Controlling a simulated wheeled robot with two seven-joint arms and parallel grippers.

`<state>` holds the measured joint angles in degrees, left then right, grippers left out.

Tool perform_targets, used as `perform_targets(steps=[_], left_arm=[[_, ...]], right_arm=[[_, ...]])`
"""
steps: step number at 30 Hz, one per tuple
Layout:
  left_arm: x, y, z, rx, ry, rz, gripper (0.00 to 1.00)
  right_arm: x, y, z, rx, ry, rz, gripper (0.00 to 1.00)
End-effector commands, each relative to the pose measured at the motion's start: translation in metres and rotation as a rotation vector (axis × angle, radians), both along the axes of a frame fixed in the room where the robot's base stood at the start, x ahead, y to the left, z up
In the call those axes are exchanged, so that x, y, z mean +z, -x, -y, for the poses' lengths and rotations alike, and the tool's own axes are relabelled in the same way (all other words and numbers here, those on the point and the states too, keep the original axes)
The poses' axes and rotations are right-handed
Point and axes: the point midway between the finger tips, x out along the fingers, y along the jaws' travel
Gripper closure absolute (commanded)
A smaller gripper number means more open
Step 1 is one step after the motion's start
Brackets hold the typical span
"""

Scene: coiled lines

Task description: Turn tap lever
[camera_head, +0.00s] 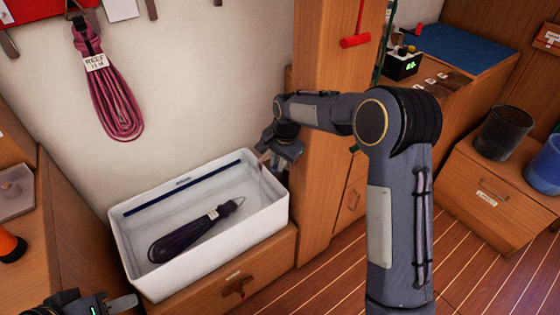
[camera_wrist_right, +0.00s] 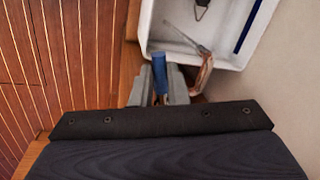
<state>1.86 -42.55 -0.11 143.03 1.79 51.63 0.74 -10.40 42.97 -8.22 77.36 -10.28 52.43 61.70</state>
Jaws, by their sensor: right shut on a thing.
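The tap shows in the right wrist view as a grey spout (camera_wrist_right: 187,38) reaching over the white basin and a copper-coloured pipe (camera_wrist_right: 204,76) at the basin's edge. A blue lever (camera_wrist_right: 160,74) stands between the fingers of my right gripper (camera_wrist_right: 155,88), which is shut on it. In the head view my right gripper (camera_head: 275,157) is at the basin's right end, beside the wooden post; the lever is hidden there. My left gripper (camera_head: 105,305) is at the bottom left, partly cut off, and its opening cannot be made out.
The white basin (camera_head: 125,240) holds a dark coiled line (camera_head: 190,235) with a tag. A pink coil (camera_head: 105,90) hangs on the wall. The wooden post (camera_head: 318,215) stands close to my right gripper. Dark and blue buckets (camera_head: 503,130) stand on a cabinet at right.

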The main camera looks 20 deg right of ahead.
Motion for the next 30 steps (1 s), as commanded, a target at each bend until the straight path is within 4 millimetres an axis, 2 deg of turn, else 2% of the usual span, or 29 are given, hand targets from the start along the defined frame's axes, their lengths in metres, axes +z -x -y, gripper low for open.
perform_targets(steps=[7,18,19,23,30], left_arm=[[0.014,0.0,0.0,0.0,0.0,0.0,0.64],[0.014,0.0,0.0,0.0,0.0,0.0,0.64],[0.014,0.0,0.0,0.0,0.0,0.0,0.64],[0.014,0.0,0.0,0.0,0.0,0.0,0.64],[0.014,0.0,0.0,0.0,0.0,0.0,0.64]], right_arm=[[0.002,-0.014,-0.01,-0.275,0.003,0.0,1.0],[0.0,-0.016,-0.01,-0.32,0.0,0.001,1.0],[0.0,-0.016,-0.01,-0.32,0.0,0.001,0.82],[0.0,-0.016,-0.01,-0.319,0.0,0.001,0.65],[0.0,-0.016,-0.01,-0.317,0.0,0.001,0.64]])
